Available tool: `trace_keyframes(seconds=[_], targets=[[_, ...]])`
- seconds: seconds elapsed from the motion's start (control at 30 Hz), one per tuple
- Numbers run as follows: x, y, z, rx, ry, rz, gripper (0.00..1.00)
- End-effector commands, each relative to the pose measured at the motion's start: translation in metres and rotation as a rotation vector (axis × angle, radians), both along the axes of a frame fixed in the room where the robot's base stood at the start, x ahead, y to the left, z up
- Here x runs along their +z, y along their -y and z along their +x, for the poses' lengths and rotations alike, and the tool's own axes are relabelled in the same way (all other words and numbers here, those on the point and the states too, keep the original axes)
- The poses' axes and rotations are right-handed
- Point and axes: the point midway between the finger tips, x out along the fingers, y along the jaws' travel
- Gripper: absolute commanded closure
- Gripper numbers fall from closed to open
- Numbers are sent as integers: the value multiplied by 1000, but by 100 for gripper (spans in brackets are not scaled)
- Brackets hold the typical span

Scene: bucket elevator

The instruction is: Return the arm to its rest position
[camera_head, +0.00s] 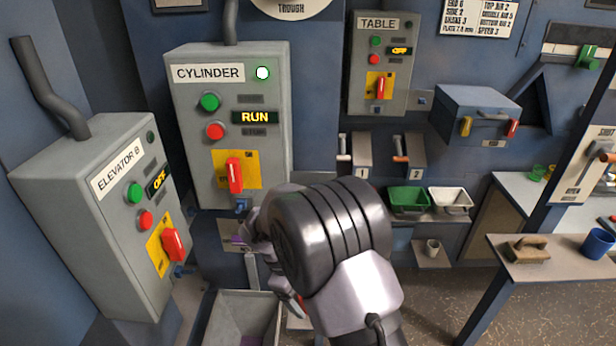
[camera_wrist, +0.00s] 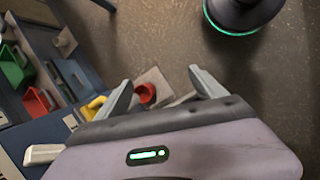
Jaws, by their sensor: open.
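My arm rises through the middle of the head view, in front of the cylinder box's lower right side, and hides most of my gripper there. In the wrist view my gripper (camera_wrist: 160,85) has its two fingers spread apart with nothing held between them. The fingers point over the floor (camera_wrist: 160,40), and a red round thing (camera_wrist: 146,93) shows behind the left finger. The cylinder box (camera_head: 230,130) shows a lit white lamp and RUN. The elevator B box (camera_head: 75,220) at left shows OFF.
The table box (camera_head: 395,75) shows OFF. A green bin (camera_head: 408,200) and a white bin (camera_head: 450,201) sit right of my arm. A grey hopper (camera_head: 240,318) stands below. A shelf (camera_head: 560,268) with a brush (camera_head: 527,249) and blue cup (camera_head: 598,243) is at right. Open floor (camera_head: 440,315) lies between.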

Motion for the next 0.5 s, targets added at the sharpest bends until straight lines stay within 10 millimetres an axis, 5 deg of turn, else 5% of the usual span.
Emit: trace_keyframes(seconds=[0.17,0.3,0.4,0.5], targets=[[104,38,-27,-329,135,164,20],[195,78,-90,-713,285,368,20],[235,98,-148,-991,384,532,20],[251,106,-195,-1209,458,675,20]])
